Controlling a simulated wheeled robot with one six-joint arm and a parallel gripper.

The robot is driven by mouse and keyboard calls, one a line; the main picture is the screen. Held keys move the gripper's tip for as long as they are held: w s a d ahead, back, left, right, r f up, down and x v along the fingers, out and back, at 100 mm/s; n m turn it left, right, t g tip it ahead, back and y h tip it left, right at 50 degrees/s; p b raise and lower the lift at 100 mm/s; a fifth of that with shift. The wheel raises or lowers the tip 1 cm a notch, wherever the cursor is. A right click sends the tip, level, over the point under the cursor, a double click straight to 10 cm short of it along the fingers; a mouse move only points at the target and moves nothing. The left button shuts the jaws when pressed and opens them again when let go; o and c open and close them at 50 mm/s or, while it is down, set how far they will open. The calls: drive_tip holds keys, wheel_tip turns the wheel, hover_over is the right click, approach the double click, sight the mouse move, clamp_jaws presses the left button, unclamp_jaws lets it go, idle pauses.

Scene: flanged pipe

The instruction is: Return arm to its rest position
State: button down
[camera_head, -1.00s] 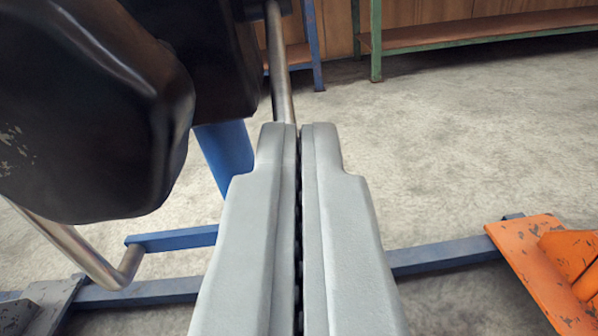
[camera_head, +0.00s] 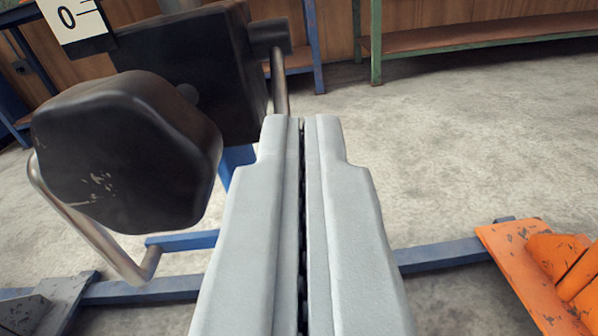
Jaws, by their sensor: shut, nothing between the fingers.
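My gripper (camera_head: 301,125) is in the middle of the view. Its two grey fingers are shut, with only a thin dark gap between them and nothing held. To its left is a dark, worn, rounded block (camera_head: 125,150), with a larger dark body (camera_head: 195,65) behind it. The gripper looks apart from both, though depth is hard to judge. No flanged pipe can be made out for certain.
A bent metal tube (camera_head: 95,235) runs below the dark block. A blue beam (camera_head: 440,254) crosses the floor, with an orange metal part (camera_head: 530,280) at right. A green-framed bench (camera_head: 480,35) stands behind. Open concrete floor (camera_head: 450,150) lies to the right.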

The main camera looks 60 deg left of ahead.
drive_tip(key=s+d+f, duration=0.3)
drive_tip(key=s+d, duration=0.2)
drive_tip(key=d, duration=0.1)
drive_tip(key=w+d+r+t+h, duration=0.1)
drive_tip(key=d+r+t+h, duration=0.15)
drive_tip(key=r, duration=0.65)
drive_tip(key=d+r+t+h, duration=0.1)
drive_tip(key=d+r, duration=0.2)
drive_tip(key=r, duration=0.6)
drive_tip(key=s+d+r+m+t+h, duration=0.1)
drive_tip(key=s+d+r+m+h, duration=0.2)
drive_tip(key=r, duration=0.6)
drive_tip(key=s+d+r+t+h, duration=0.1)
drive_tip(key=s+d+r+h, duration=0.1)
drive_tip(key=s+d+r, duration=0.45)
drive_tip(key=s+d+r+m+h, duration=0.3)
drive_tip(key=s+d+r+h, duration=0.1)
drive_tip(key=s+r, duration=0.85)
drive_tip(key=s+d+r+m, duration=0.1)
drive_tip(key=s+r, duration=0.2)
drive_tip(key=s, duration=0.6)
drive_tip(key=s+d+r+m+h, duration=0.1)
drive_tip(key=s+r, duration=0.3)
drive_tip(key=s, duration=0.4)
drive_tip(key=shift+s+d, duration=0.35)
drive_tip(key=shift+d, duration=0.25)
